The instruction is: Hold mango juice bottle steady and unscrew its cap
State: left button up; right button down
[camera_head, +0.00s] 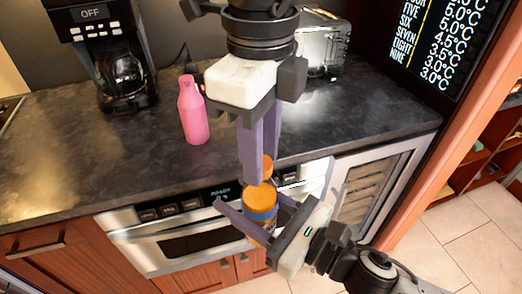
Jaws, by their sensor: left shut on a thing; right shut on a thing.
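The mango juice bottle (261,198) is orange with a blue band and is held roughly upright in front of the counter edge. My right gripper (254,210) comes in from the lower right, its fingers on either side of the bottle, shut on its body. My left gripper (260,172) comes down from above, with its purple fingers shut on the orange cap (267,165) at the bottle's top. The fingers partly hide the cap, and I cannot tell whether it is loose from the neck.
A pink bottle (192,112) stands on the dark counter (60,160), left of my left gripper. A black coffee maker (110,55) and a silver toaster (325,45) stand farther back. A built-in oven (190,240) lies below the counter, behind the held bottle.

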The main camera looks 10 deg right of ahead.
pick_arm(q)
jog(key=shift+w+a+r, duration=0.1)
jog(key=shift+r, duration=0.9)
